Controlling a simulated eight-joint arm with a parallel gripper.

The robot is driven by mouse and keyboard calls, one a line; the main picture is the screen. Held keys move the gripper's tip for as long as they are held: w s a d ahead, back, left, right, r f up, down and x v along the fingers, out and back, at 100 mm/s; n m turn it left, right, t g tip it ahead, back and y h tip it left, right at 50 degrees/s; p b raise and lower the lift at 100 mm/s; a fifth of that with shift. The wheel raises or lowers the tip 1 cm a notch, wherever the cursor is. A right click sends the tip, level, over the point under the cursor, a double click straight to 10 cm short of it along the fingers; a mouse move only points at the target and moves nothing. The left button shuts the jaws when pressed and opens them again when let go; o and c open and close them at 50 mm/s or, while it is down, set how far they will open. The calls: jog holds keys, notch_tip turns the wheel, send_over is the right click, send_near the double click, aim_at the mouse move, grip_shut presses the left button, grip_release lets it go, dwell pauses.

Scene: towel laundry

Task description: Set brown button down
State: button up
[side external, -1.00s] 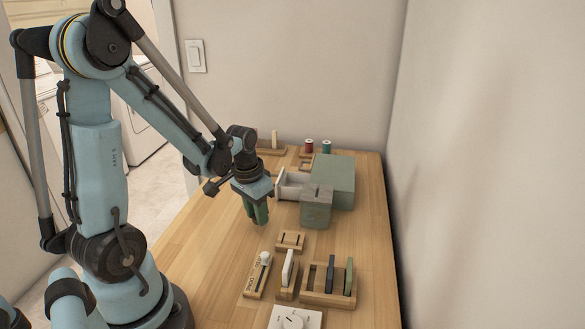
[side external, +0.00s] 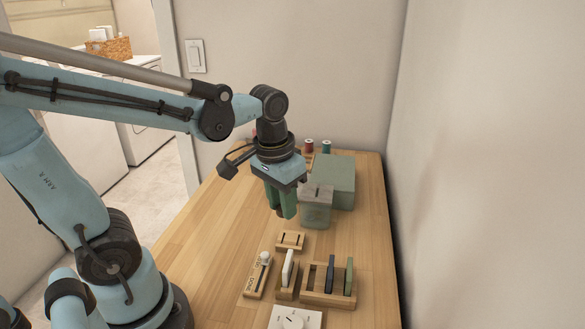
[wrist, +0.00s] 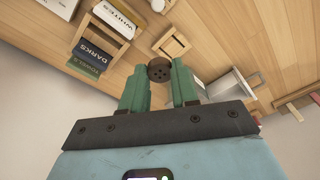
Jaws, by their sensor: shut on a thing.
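My gripper (side external: 281,213) hangs above the wooden table, just left of the grey-green slotted box in the side view. In the wrist view its green fingers are shut on the brown button (wrist: 160,71), a dark round disc with small holes at the fingertips. The button is too small to make out in the side view. The grey-green slotted box (side external: 317,210) stands in front of a larger green drawer cabinet (side external: 334,178). My gripper hides the drawer in the side view.
A small slotted wooden block (side external: 290,241) lies nearer the camera. Beside it are a wooden rack (side external: 318,299) with upright label cards, a white card (side external: 288,268) in a stand and a dial plate (side external: 295,318). Spools (side external: 326,147) stand at the back. The table's left part is clear.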

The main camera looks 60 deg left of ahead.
jog(key=w+d+r+m, duration=0.2)
jog(key=w+r, duration=0.3)
jog(key=r, duration=0.1)
jog(key=w+a+f+m, duration=0.1)
jog(key=w+a+m, duration=0.1)
jog(key=w+a+f+m, duration=0.1)
jog(key=w+a+m, duration=0.1)
jog(key=w+a, duration=0.1)
jog(key=w+a+f+m+h, duration=0.1)
jog(key=w+a, duration=0.2)
jog(key=shift+w+a+f+m, duration=0.2)
jog(key=shift+f+m, duration=0.05)
jog(key=shift+m, duration=0.15)
jog(key=shift+w+a+f, duration=0.15)
jog(key=shift+a, duration=0.1)
jog(key=a+f, duration=0.2)
jog(key=a, duration=0.1)
jog(key=w+a+f, duration=0.1)
jog(key=a+f, duration=0.1)
jog(key=a, duration=0.2)
jog(key=a+f, duration=0.3)
jog(key=a, duration=0.1)
jog(key=shift+w+a, duration=0.2)
jog(key=shift+a, duration=0.05)
jog(key=shift+f, duration=2)
jog(key=shift+f, duration=0.6)
jog(key=o, duration=0.7)
jog(key=shift+o, duration=0.2)
